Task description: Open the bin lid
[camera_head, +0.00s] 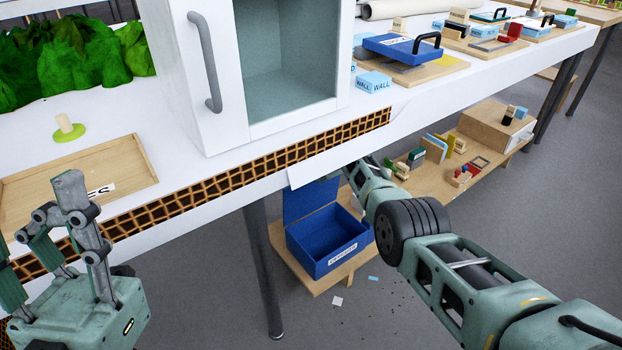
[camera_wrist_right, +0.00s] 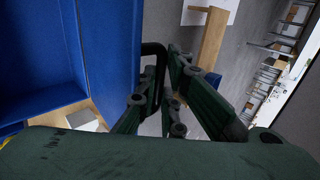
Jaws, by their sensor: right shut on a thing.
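The blue bin (camera_head: 328,240) with a white label on its front stands on a wooden lower shelf under the table. Its blue lid (camera_head: 308,198) stands up at the back, and the inside shows. In the right wrist view the lid (camera_wrist_right: 110,45) is upright beside the bin's hollow (camera_wrist_right: 40,45). My right gripper (camera_wrist_right: 165,88) is shut on the lid's black handle (camera_wrist_right: 160,52).
A white cabinet (camera_head: 185,75) stands on the table (camera_head: 240,165). A wooden tray (camera_head: 120,165) lies at left. A white sheet (camera_head: 318,168) overhangs the edge above the bin. Small blocks and a wooden box (camera_head: 480,130) sit on the lower shelf. Scraps lie on the floor.

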